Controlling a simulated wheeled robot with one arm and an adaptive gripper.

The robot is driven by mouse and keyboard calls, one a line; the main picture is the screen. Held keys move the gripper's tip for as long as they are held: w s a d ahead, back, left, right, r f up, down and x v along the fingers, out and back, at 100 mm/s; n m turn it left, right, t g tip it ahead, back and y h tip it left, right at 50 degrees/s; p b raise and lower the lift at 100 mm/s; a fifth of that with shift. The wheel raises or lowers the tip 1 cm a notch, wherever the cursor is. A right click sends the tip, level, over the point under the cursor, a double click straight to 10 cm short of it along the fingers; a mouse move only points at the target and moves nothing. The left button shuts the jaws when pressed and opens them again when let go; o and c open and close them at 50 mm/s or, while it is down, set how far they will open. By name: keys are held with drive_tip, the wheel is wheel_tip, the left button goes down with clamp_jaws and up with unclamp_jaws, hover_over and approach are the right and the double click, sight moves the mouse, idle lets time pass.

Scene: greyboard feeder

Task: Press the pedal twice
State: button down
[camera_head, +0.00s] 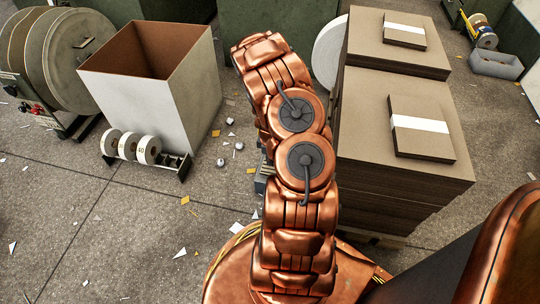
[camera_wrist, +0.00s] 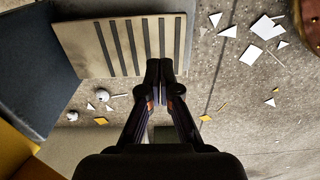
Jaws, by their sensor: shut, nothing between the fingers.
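The pedal (camera_wrist: 90,55) shows in the wrist view as a pale plate with dark parallel grooves at the top centre. My gripper (camera_wrist: 162,72) is shut and empty, its fingertips together near the pedal's lower edge and overlapping its right part in the picture. I cannot tell whether they touch it. In the camera_head view my arm hides the gripper and most of the area below it. A small grey part (camera_head: 263,183) shows at the arm's left side; I cannot tell whether it belongs to the pedal.
A dark blue-grey surface (camera_wrist: 35,60) and a yellow one (camera_wrist: 14,150) lie left of the pedal. Stacked greyboard (camera_head: 400,170) stands right of my arm. An open bin (camera_head: 165,95) and tape rolls (camera_head: 130,146) stand left. Paper scraps litter the floor (camera_head: 130,230).

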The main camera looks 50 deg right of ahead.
drive_tip(key=shift+f+b, duration=0.5)
drive_tip(key=shift+f, duration=1.05)
drive_tip(key=shift+a, duration=0.1)
